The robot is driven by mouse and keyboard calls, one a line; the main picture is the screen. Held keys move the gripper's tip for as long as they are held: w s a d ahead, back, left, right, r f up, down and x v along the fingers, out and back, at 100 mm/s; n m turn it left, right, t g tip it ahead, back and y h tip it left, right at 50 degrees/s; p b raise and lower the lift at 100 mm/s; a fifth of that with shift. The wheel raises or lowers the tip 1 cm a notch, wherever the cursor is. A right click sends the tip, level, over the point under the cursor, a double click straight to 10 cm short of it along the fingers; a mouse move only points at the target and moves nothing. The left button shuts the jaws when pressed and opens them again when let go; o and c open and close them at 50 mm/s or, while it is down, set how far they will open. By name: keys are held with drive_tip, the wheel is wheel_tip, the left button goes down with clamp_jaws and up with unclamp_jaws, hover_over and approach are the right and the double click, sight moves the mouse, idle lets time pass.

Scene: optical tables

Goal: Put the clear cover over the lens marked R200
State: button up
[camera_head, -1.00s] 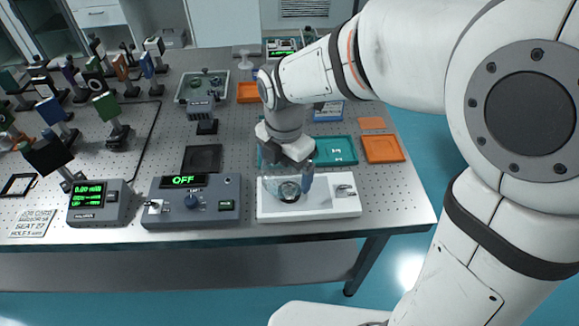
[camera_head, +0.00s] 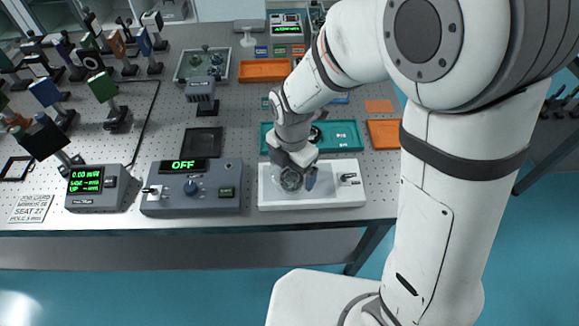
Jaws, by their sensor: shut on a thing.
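My gripper (camera_head: 297,172) is low over the white tray (camera_head: 335,197) at the front right of the table. It is shut on the clear cover (camera_head: 291,181), a see-through rounded piece just under the fingers. A round glassy shape shows through or below it; I cannot tell whether the cover touches the tray. Two small lens-like pieces (camera_head: 205,60) stand in the grey tray (camera_head: 183,76) further back. No R200 mark is legible in this view, so I cannot tell which lens bears it.
A teal tray (camera_head: 345,135) lies just behind the white one, with an orange tray (camera_head: 384,133) at its right. A grey control box reading OFF (camera_head: 192,187) and a power meter (camera_head: 96,187) stand left. Several post-mounted optics fill the left side.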

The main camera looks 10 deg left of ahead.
drive_tip(key=shift+f+b, duration=0.6)
drive_tip(key=shift+f, duration=0.05)
drive_tip(key=o, duration=0.6)
drive_tip(key=shift+o, duration=0.2)
drive_tip(key=shift+r, duration=0.15)
drive_tip(key=shift+r+p, duration=0.3)
drive_tip(key=shift+p, duration=0.1)
wheel_tip(320, 180, up, 12)
drive_tip(key=shift+r, duration=0.25)
